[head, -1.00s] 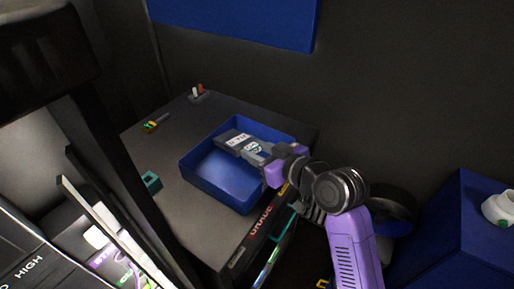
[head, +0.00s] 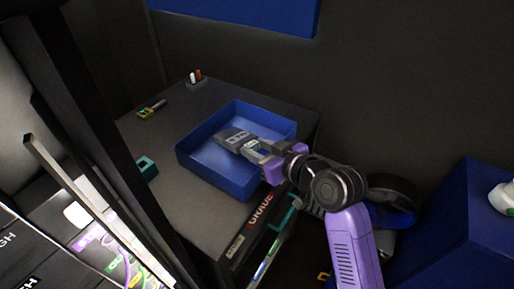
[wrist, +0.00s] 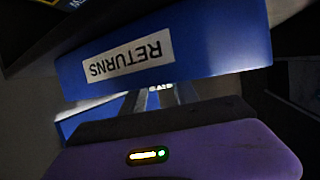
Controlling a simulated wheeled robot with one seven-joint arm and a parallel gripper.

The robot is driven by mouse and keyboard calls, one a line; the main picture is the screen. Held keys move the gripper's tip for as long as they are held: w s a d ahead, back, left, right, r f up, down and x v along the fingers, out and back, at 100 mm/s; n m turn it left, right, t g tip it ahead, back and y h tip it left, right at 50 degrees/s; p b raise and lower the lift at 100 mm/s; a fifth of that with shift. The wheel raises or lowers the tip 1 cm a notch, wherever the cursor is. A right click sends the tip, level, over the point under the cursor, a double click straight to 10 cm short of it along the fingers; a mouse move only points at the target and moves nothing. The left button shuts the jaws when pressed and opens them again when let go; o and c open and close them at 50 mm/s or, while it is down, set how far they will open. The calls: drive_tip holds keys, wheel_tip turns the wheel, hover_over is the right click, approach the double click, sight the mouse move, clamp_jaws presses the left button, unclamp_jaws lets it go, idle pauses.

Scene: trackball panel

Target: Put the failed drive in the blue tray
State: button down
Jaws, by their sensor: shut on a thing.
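The blue tray (head: 213,181) stands on the dark table top (head: 178,205). In the wrist view its wall (wrist: 220,50) carries a white label reading RETURNS, seen upside down. The failed drive (head: 233,137) is a grey block with a pale label, over the inside of the tray. My gripper (head: 252,147) reaches in over the tray's right side and is shut on the drive's near end. I cannot tell if the drive touches the tray floor. In the wrist view my gripper's purple body (wrist: 200,150) hides most of the drive.
A small teal block (head: 146,168) and a yellow-green tool (head: 148,111) lie left of the tray. A small holder with red and white pieces (head: 195,79) stands at the table's back. A dark rack post (head: 95,150) is at left; a blue box (head: 455,225) is at right.

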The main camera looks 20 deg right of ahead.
drive_tip(key=c, duration=0.9)
unclamp_jaws()
drive_tip(key=shift+o, duration=0.2)
drive_tip(key=shift+s, duration=0.1)
drive_tip(key=b+v, duration=0.1)
drive_tip(key=v, duration=0.6)
drive_tip(key=shift+s+r, duration=0.2)
drive_tip(key=shift+s, duration=0.05)
